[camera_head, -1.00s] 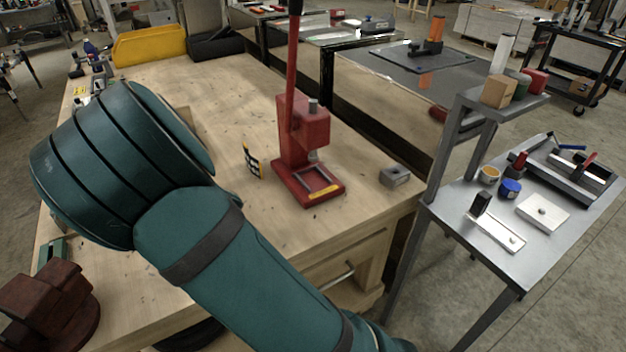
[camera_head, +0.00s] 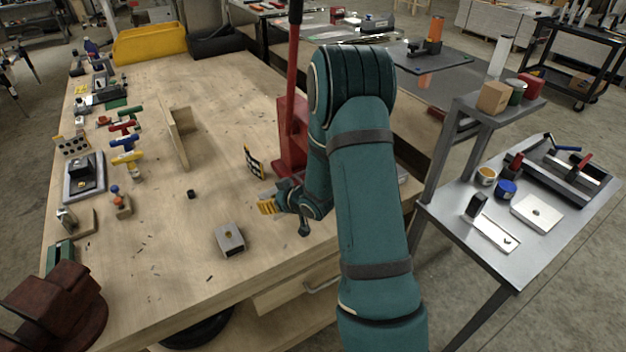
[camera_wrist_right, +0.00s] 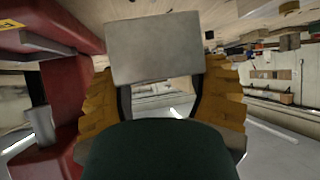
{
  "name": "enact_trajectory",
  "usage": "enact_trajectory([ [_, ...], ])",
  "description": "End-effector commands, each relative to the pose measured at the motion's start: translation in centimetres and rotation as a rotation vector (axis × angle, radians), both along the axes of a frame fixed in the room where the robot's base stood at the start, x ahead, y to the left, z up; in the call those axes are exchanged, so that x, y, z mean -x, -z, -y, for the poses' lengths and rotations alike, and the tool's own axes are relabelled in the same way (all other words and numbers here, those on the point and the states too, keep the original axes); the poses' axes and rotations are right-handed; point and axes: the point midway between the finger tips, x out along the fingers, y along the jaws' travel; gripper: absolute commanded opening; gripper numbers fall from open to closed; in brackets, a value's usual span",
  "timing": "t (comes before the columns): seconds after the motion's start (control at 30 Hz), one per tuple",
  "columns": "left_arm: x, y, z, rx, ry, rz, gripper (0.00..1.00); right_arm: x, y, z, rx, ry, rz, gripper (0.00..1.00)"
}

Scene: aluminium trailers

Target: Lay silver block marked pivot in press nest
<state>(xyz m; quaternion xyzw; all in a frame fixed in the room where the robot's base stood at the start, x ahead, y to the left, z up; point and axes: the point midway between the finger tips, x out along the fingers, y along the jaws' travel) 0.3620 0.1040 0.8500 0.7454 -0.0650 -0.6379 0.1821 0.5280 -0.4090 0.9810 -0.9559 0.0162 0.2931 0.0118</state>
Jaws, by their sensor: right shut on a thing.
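My right gripper (camera_head: 270,206) is low over the wooden bench, just in front of the red press (camera_head: 289,140). In the right wrist view its yellow fingers (camera_wrist_right: 160,82) are shut on a plain grey silver block (camera_wrist_right: 155,48), with the red press (camera_wrist_right: 80,70) close by on the left. No marking is readable on the held block. The press nest is hidden behind my right arm in the head view, and I cannot tell whether the block touches it. Another silver block with a hole (camera_head: 229,240) lies on the bench near its front. My left gripper is not in view.
A black-and-yellow marked plate (camera_head: 253,162) stands beside the press. A wooden upright board (camera_head: 180,135) and several coloured clamps (camera_head: 125,145) are at the left. A dark red vise (camera_head: 55,310) is at the front left. A grey side table (camera_head: 470,255) is at the right.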

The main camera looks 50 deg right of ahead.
Motion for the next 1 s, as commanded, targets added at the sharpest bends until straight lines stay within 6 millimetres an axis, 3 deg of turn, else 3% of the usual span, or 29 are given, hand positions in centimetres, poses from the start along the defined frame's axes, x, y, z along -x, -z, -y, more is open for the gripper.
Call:
enact_trajectory([
  [0.03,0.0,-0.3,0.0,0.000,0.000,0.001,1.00,0.6,-0.3,1.3,0.000,0.012,0.002,0.20],
  [0.6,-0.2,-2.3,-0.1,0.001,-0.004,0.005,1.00,7.5,-3.2,11.3,0.000,0.060,0.001,0.20],
  [0.8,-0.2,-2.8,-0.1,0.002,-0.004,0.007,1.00,10.1,-4.5,14.2,-0.001,0.075,0.001,0.20],
  [1.0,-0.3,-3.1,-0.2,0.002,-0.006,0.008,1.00,11.7,-5.3,15.7,-0.004,0.081,0.001,0.20],
])
